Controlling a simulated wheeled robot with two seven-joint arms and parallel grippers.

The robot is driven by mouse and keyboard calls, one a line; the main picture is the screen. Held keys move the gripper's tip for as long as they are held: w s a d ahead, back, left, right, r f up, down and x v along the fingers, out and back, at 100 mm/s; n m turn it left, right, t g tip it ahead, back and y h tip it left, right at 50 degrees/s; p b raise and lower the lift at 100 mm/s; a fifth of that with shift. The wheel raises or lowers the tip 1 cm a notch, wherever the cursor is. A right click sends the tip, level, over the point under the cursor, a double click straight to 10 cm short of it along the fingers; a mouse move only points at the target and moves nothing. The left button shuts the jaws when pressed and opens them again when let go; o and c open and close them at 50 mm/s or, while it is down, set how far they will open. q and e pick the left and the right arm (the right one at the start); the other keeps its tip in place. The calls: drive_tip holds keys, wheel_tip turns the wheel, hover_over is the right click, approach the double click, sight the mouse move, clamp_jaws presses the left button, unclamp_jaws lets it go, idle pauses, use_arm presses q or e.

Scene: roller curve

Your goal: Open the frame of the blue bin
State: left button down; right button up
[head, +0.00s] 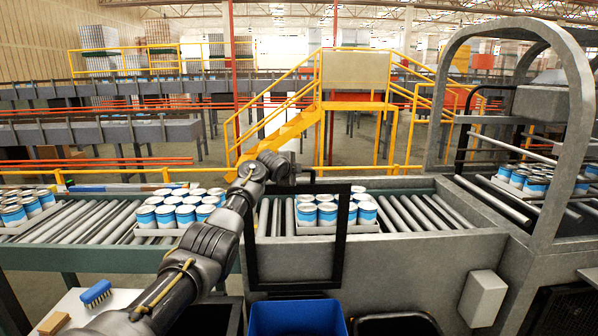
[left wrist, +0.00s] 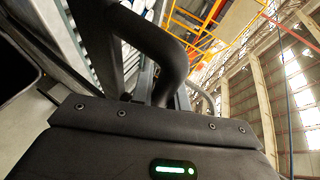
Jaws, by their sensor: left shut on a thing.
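The blue bin (head: 297,318) stands at the bottom centre of the head view, cut off by the picture's edge. A black rectangular frame (head: 342,238) stands upright above and behind it, in front of the roller conveyor. My left gripper (head: 297,179) is at the top bar of this frame, shut on it; the arm hides part of the left upper corner. In the left wrist view, a thick dark bar (left wrist: 150,42) runs close in front of the gripper housing; the fingertips are hard to make out. My right gripper is in neither view.
Trays of blue-and-white cans (head: 175,212) sit on the roller conveyor (head: 408,213), some behind the frame. A grey arch (head: 578,110) rises at the right. A white table (head: 75,308) with a blue brush (head: 96,292) is at lower left. Dark bins flank the blue bin.

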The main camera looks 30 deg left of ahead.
use_arm(q)
drive_tip(key=shift+s+d+f, duration=0.1)
drive_tip(key=shift+d+f, duration=0.1)
drive_tip(key=shift+f, duration=0.45)
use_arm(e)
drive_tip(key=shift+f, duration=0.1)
use_arm(q)
drive_tip(key=c, duration=1.7)
unclamp_jaws()
drive_tip(key=o, duration=0.3)
drive_tip(key=shift+w+f, duration=0.1)
drive_tip(key=shift+w, duration=0.1)
drive_tip(key=shift+o, duration=0.2)
drive_tip(key=shift+w+a, duration=0.1)
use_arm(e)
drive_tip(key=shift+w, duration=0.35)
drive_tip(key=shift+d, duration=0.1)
